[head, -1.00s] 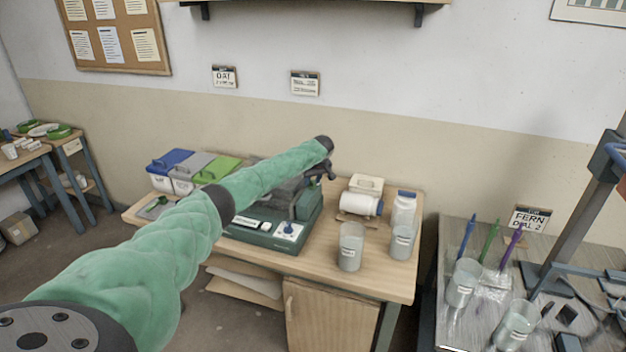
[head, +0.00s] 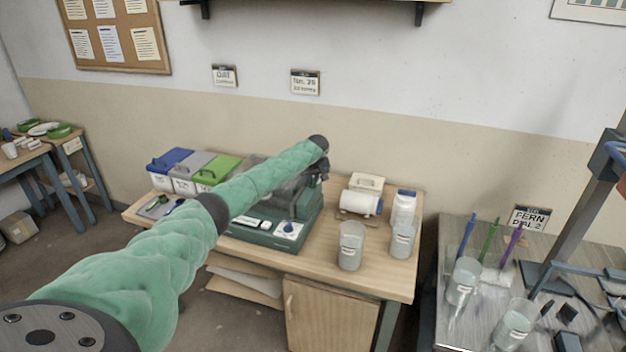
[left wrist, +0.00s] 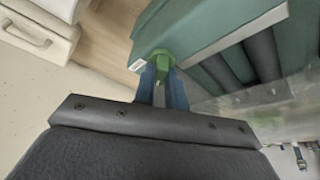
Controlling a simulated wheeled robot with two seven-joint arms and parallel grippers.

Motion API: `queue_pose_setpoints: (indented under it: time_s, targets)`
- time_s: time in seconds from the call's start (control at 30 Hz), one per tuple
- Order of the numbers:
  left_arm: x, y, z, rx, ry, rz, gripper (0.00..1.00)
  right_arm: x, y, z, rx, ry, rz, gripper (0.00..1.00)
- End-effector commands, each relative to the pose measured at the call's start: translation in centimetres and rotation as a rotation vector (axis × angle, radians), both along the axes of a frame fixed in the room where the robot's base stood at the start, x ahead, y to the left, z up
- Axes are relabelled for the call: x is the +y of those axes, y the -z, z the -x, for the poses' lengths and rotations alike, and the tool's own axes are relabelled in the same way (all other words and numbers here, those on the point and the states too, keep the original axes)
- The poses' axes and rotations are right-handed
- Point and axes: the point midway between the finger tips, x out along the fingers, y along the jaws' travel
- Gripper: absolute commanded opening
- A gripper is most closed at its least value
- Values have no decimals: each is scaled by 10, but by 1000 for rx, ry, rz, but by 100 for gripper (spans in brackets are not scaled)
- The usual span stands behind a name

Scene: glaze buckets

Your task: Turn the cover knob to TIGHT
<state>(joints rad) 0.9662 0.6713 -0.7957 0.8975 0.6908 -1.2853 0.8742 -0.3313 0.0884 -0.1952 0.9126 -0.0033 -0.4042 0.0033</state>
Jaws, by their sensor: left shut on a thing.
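The dark green machine (head: 262,238) with a clear grey cover stands on the wooden bench. A green knob (left wrist: 162,60) on the machine's edge shows in the left wrist view, beside a small white label. My left gripper (left wrist: 162,84) has its blue fingers on both sides of this knob and is shut on it. In the head view the left gripper (head: 319,170) is at the machine's far right corner, where the knob is mostly hidden. The label's words and the knob's setting cannot be read. My right gripper is not in view.
A blue dial (head: 288,227) is on the machine's front. Lidded tubs (head: 185,180) stand to its left. A lying white jar (head: 358,203), an upright jar (head: 404,208) and two cups (head: 350,252) stand to its right. Bare bench lies in front of the cups.

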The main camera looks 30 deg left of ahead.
Motion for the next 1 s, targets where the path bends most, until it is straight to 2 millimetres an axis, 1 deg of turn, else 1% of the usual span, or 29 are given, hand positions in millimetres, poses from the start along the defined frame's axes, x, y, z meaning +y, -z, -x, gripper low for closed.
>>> queue_pose_setpoints:
  time_s: [0.17,0.5,0.7,1.0]
  targets:
    - [1,2,1,-1,152,1,0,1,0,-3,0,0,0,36]
    - [2,1,1,-2,404,0,0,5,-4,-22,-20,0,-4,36]
    - [3,0,1,-2,495,1,0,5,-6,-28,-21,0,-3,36]
    - [3,-1,1,-1,549,0,0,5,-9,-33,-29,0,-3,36]
